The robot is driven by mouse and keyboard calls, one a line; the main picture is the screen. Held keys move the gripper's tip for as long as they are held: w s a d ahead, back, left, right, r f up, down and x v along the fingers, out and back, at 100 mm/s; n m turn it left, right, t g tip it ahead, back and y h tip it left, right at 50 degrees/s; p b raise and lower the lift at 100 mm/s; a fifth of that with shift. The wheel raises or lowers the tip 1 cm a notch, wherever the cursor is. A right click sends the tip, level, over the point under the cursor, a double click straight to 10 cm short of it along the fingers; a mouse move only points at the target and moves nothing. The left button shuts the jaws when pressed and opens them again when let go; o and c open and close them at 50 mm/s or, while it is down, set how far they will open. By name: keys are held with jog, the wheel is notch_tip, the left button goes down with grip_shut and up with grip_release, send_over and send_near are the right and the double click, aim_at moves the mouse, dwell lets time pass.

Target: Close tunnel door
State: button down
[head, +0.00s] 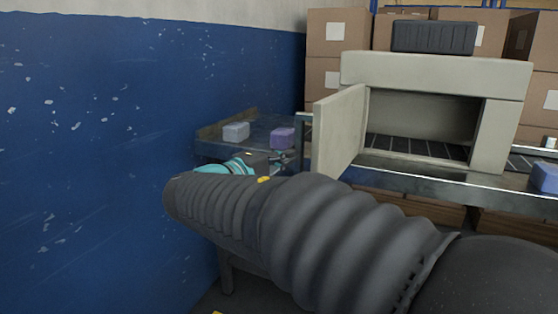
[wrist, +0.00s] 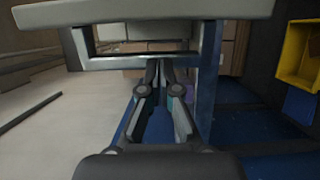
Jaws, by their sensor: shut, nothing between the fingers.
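The beige tunnel (head: 435,72) stands on the conveyor at the right of the head view. Its door (head: 338,132) stands wide open, swung out from the left side of the opening. A bracket-shaped handle (head: 301,130) sticks out from the door's outer face. In the wrist view the door shows as a pale slab (wrist: 140,12) across the top, with the grey handle (wrist: 105,62) below it. My gripper (head: 290,157) is left of the door. In the wrist view my gripper (wrist: 161,64) has its fingertips together, empty, close to the handle's bar; contact cannot be told.
A pale block (head: 236,131) and a purple block (head: 282,138) lie on the metal table left of the door. A blue block (head: 544,177) is at the right. A black case (head: 434,37) lies on the tunnel. A blue wall (head: 100,150) fills the left.

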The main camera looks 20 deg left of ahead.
aim_at(302, 160)
jog(key=shift+s+d+r, duration=0.1)
jog(key=shift+s+d, duration=0.15)
jog(key=shift+d, duration=0.55)
jog(key=shift+s+d, duration=0.2)
jog(key=shift+d, duration=0.55)
jog(key=shift+d, duration=0.15)
